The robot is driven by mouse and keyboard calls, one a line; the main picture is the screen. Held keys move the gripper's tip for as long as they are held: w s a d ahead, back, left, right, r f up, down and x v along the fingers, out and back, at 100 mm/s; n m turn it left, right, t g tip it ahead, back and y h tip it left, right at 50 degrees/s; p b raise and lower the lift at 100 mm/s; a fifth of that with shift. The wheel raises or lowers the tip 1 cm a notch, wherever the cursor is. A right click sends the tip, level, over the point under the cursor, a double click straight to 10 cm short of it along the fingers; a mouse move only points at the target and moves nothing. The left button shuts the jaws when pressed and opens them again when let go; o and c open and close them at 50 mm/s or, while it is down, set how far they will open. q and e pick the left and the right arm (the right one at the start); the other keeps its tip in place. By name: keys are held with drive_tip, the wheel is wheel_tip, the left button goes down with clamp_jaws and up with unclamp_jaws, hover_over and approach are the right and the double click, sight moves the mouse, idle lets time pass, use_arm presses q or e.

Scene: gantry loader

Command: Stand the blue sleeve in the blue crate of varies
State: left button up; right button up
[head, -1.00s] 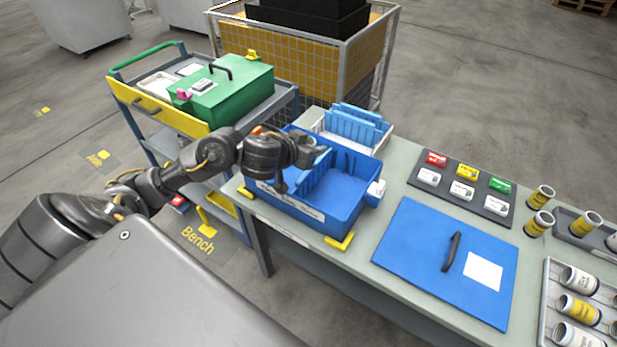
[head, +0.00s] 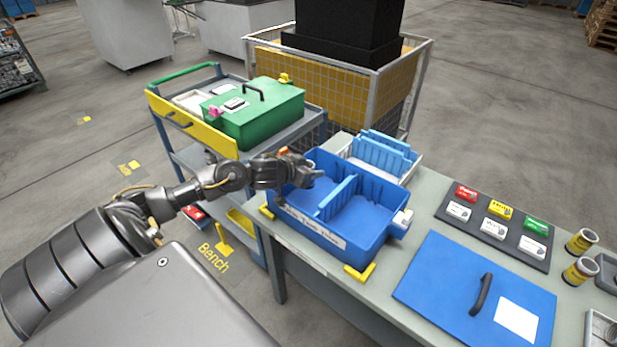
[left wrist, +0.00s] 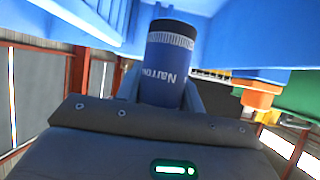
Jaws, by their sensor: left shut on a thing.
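The blue crate (head: 372,243) stands on the bench with a blue divider (head: 336,198) across its inside and a white label on its front wall. My left gripper (head: 311,173) is over the left part of the crate. The sleeve is hidden behind the gripper in the head view. Blue crate walls show close beyond it in the wrist view. My right gripper is not in view.
A white crate with light-blue dividers (head: 380,152) stands behind the blue crate. A blue lid (head: 440,285) with a black handle lies to the right. A cart with a green box (head: 262,122) stands at the left. A mesh cage (head: 330,80) stands behind.

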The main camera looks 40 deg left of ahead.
use_arm(q)
wheel_tip(320, 180, down, 3)
drive_tip(key=shift+a+f+p, duration=0.1)
drive_tip(key=shift+a+p, duration=0.05)
drive_tip(key=shift+p, duration=0.2)
drive_tip(key=shift+f, duration=0.1)
drive_tip(key=shift+f, duration=0.55)
drive_tip(key=o, duration=1.2)
